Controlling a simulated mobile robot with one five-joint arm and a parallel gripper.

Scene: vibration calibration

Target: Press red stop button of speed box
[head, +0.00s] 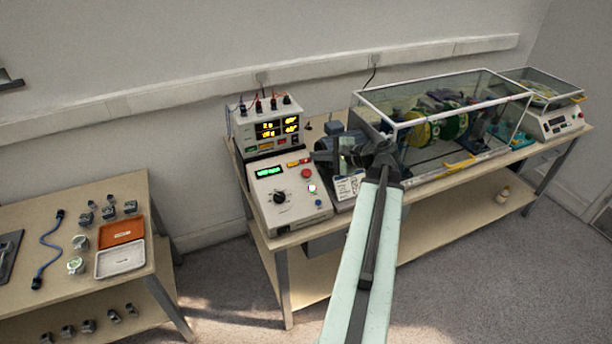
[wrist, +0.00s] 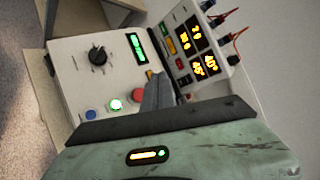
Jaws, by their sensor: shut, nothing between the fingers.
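The speed box (head: 262,214) is a pale sloped console on the bench, with a lit green display and a black knob (head: 280,197). Its red stop button (head: 306,173) sits above a lit green button (head: 312,188) and a blue button (head: 318,203). In the wrist view the box (wrist: 75,70) appears turned sideways, and the red button (wrist: 139,96) shows just left of the fingers. My gripper (head: 322,156) is shut and empty, just right of the red button in the head view. Its fingers also show in the wrist view (wrist: 157,84). I cannot tell contact.
A power supply (head: 266,128) with yellow digits and plugged leads stands behind the speed box. A clear-walled enclosure (head: 440,85) with machinery is to the right, and a scale (head: 560,122) beyond it. A side table (head: 75,205) with trays is at left.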

